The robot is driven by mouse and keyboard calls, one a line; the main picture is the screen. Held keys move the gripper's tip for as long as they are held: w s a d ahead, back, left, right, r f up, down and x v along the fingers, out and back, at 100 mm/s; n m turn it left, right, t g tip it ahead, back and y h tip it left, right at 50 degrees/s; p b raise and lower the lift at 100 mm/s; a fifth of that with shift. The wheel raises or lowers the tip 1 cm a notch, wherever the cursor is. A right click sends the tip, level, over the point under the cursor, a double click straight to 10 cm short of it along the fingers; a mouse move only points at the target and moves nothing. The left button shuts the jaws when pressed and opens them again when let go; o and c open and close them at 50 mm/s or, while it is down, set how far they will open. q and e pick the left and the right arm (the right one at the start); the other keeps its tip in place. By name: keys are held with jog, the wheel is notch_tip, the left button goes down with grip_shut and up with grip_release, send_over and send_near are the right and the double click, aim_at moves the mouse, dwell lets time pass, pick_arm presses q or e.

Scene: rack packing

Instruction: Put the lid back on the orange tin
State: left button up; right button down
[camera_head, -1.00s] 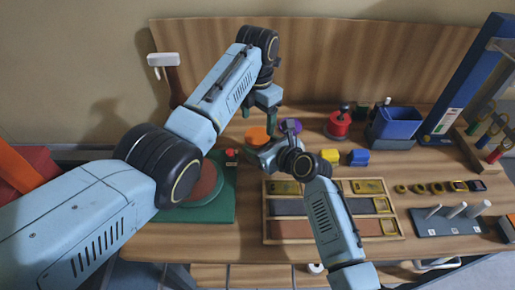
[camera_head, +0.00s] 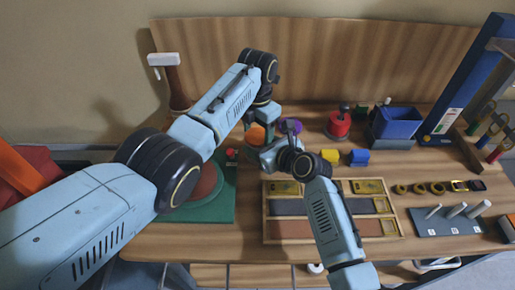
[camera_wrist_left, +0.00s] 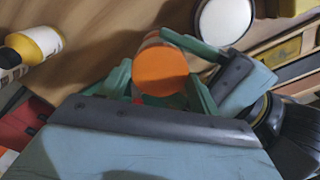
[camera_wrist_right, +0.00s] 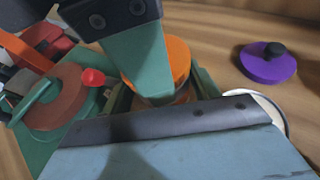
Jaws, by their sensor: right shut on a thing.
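The orange tin (camera_head: 256,134) stands on the table between my grippers; its round orange face (camera_wrist_left: 160,71) shows in the left wrist view. My right gripper (camera_wrist_right: 160,98) is shut on it low down. My left gripper (camera_wrist_left: 162,90) is open, its green fingers either side of the orange face; one finger hangs in front of the tin in the right wrist view. A purple round lid with a black knob (camera_wrist_right: 268,62) lies flat on the table, apart from the tin; it also shows in the head view (camera_head: 291,126).
A red tin with a black knob (camera_head: 338,125) and a blue bin (camera_head: 397,123) stand behind to the right. A wooden tray (camera_head: 333,238) is in front; a green board (camera_head: 225,212) lies left.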

pick_arm(q)
jog(key=m, duration=0.6)
jog(key=shift+m, duration=0.3)
jog(key=o, duration=1.1)
jog(key=shift+r, duration=2.25)
jog(key=shift+r, duration=0.1)
jog(key=shift+c, duration=0.5)
